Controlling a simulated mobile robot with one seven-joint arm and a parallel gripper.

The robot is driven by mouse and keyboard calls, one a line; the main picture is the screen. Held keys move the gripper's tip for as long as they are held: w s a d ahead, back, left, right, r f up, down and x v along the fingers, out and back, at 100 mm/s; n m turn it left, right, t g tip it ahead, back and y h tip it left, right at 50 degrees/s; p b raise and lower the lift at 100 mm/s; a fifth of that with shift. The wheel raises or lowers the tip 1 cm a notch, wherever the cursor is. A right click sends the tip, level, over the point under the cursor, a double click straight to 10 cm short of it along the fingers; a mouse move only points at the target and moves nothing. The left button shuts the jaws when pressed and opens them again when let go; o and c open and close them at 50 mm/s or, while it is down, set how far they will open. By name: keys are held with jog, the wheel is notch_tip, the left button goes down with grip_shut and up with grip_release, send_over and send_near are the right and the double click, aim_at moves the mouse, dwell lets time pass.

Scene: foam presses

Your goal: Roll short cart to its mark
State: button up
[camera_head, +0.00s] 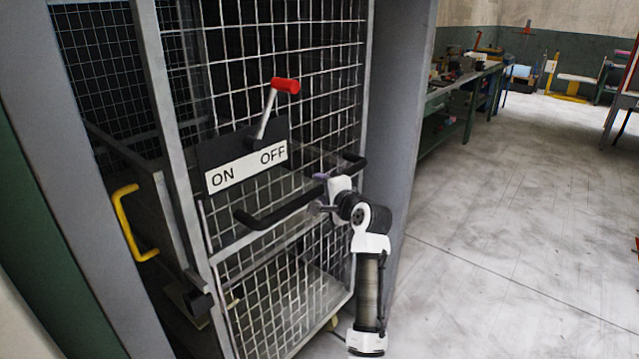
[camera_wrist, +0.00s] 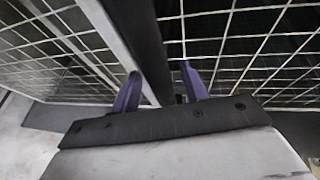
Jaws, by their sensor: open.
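A grey wire-mesh cart (camera_head: 262,240) stands inside a tall grey frame in the head view, with a yellowish caster at its lower right. A black handle bar (camera_head: 270,213) runs across its front. My gripper (camera_head: 322,192) is at the right part of this bar. In the wrist view my gripper's two purple fingers (camera_wrist: 160,76) are apart, and a dark bar (camera_wrist: 148,45) passes between them. I cannot tell whether either finger touches it. I see no floor mark that I can tell as the cart's.
A plate marked ON and OFF (camera_head: 245,168) with a red-tipped lever (camera_head: 285,85) sits just above the handle. A yellow handle (camera_head: 127,222) is at the left. Open floor (camera_head: 520,200) lies right; a green workbench (camera_head: 460,100) stands behind.

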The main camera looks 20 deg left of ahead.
jog(key=shift+x, duration=1.2)
grip_shut()
